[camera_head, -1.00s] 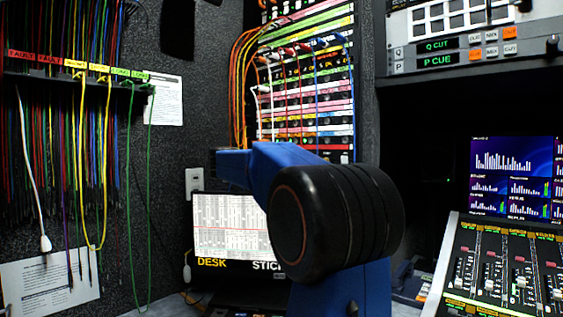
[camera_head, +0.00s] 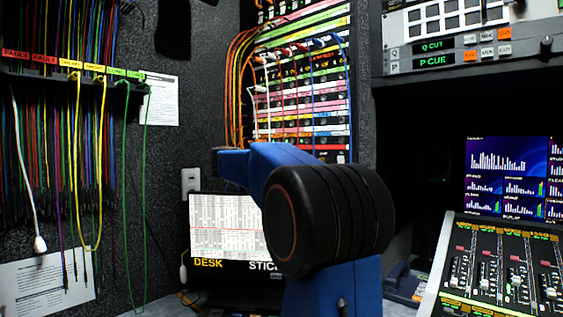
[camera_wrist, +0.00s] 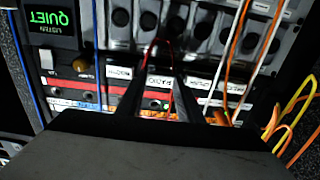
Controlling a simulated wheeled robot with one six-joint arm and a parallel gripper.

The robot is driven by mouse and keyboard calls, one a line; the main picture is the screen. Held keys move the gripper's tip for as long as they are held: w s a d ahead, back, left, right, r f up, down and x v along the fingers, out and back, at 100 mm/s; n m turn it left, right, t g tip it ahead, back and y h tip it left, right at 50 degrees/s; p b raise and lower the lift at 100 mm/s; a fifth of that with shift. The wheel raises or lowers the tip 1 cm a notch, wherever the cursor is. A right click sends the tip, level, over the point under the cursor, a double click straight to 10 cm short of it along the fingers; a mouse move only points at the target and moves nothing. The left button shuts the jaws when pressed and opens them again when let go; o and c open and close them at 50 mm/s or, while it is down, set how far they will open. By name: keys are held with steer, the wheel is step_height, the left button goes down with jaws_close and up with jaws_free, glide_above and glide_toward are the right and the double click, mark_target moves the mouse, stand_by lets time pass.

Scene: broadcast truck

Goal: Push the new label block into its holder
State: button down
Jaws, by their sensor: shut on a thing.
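In the wrist view, which shows the rack upside down, my gripper (camera_wrist: 158,78) reaches to the front of the rack with two dark fingers close together. It is shut on a small white label block (camera_wrist: 160,82) with dark lettering, in line with a row of similar white labels. The holder is mostly hidden behind the fingers, and I cannot tell how deep the block sits. In the head view my arm hides the gripper and the block; the patch rack (camera_head: 305,100) shows behind it.
Orange and white cables (camera_wrist: 265,60) hang close beside the fingers. A green QUIET screen (camera_wrist: 53,22) is at upper left. In the head view, hanging cables (camera_head: 75,150) are at left, a monitor (camera_head: 225,230) behind my arm and a mixing desk (camera_head: 500,270) at right.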

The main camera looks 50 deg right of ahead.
steer(key=shift+d, duration=0.6)
steer(key=c, duration=1.2)
jaws_free()
steer(key=shift+o, duration=0.2)
steer(key=shift+a, duration=0.15)
steer(key=s+a, duration=0.1)
steer(key=a, duration=1.6)
steer(key=shift+s, duration=0.15)
steer(key=shift+r, duration=0.1)
